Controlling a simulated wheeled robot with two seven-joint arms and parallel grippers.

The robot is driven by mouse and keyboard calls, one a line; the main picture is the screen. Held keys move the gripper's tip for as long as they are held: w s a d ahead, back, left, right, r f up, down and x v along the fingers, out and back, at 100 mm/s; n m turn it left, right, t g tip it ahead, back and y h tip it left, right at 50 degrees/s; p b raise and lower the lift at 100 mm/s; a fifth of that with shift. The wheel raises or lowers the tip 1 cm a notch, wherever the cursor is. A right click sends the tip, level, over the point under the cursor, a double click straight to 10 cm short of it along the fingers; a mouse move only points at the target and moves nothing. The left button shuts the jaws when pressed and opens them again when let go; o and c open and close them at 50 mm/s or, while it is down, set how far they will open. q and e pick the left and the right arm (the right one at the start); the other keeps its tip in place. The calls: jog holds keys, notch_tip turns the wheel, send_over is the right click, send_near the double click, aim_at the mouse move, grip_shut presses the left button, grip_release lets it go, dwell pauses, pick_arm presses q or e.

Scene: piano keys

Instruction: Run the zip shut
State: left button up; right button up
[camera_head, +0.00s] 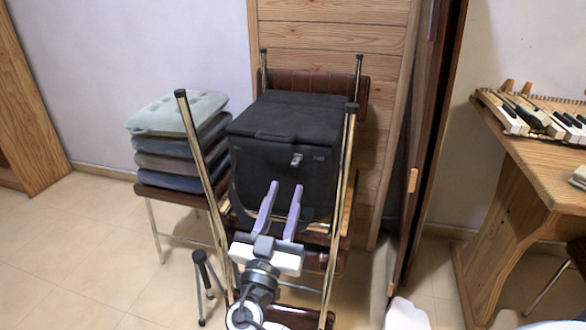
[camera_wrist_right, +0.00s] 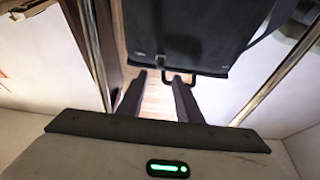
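A black bag (camera_head: 270,185) with a flat top stands upright on a chair. A small pale metal piece (camera_head: 296,159), perhaps the zip pull, sits on its upper front face. I cannot make out the zip's line or how far it is shut. My right gripper (camera_head: 286,184) is in front of the bag with its two lavender fingers apart and nothing between them, below the metal piece. In the right wrist view the bag (camera_wrist_right: 190,30) fills the top middle, and the open fingertips (camera_wrist_right: 160,76) are near its edge and a small dark fitting (camera_wrist_right: 161,61). My left gripper is out of view.
Shiny metal chair posts (camera_head: 340,200) rise on both sides of my right gripper. A wooden desk (camera_head: 540,170) with piano keys (camera_head: 540,115) stands at right. A small black tripod (camera_head: 203,280) is on the floor.

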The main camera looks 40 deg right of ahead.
aim_at(293, 166)
jog(key=x, duration=0.7)
jog(key=shift+w+d+p, duration=0.25)
jog(key=shift+p, duration=0.05)
grip_shut()
